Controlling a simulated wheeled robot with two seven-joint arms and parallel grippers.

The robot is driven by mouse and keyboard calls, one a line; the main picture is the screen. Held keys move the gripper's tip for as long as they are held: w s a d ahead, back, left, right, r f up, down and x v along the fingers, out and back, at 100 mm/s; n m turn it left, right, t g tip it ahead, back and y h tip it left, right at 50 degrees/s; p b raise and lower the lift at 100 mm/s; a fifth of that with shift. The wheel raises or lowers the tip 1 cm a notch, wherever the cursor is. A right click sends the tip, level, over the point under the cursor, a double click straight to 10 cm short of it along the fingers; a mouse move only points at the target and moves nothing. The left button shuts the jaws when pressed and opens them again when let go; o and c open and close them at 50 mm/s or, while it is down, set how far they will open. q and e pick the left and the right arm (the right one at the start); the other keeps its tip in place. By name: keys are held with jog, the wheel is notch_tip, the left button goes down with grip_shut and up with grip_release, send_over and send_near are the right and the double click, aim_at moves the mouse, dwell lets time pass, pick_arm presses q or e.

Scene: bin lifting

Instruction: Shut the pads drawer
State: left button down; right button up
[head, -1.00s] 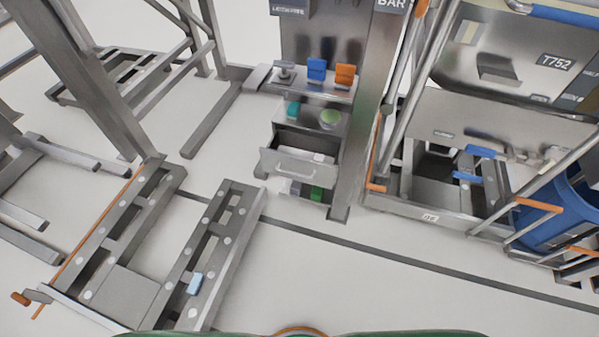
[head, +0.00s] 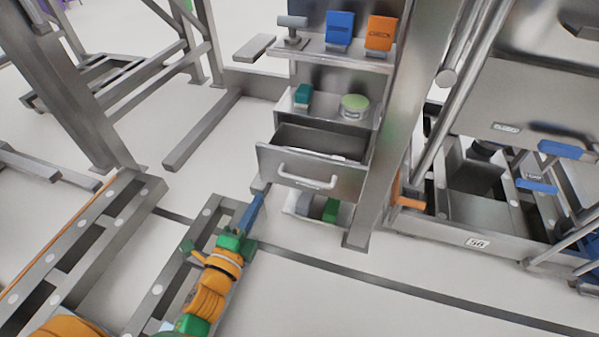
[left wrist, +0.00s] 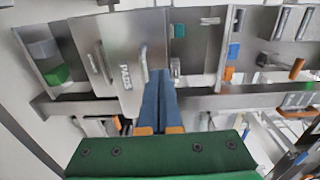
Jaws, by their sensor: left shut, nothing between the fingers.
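The pads drawer (head: 262,165) stands pulled out of the grey cabinet, and its dark inside shows above its front. Its bar handle (head: 308,181) faces me in the head view. In the left wrist view, a grey panel lettered PADS (left wrist: 122,78) lies just beyond the fingers. My left gripper (head: 257,200) has its blue fingers closed together and empty, below and left of the drawer's front corner. The closed fingers also show in the left wrist view (left wrist: 160,78); whether they touch the drawer I cannot tell. My right gripper is not in view.
Above the drawer, a shelf holds a green block (head: 302,96) and a round green-topped item (head: 355,104). Below it, an open tray (head: 300,213) holds grey and green blocks. A cabinet post (head: 385,140) rises close on the right. Steel floor frames lie at the left.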

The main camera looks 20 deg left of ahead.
pick_arm(q)
jog(key=w+r, duration=0.1)
jog(key=w, duration=0.1)
jog(key=b, duration=0.1)
send_near(283, 151)
jog(key=w, duration=0.7)
jog(key=shift+d+f, duration=0.1)
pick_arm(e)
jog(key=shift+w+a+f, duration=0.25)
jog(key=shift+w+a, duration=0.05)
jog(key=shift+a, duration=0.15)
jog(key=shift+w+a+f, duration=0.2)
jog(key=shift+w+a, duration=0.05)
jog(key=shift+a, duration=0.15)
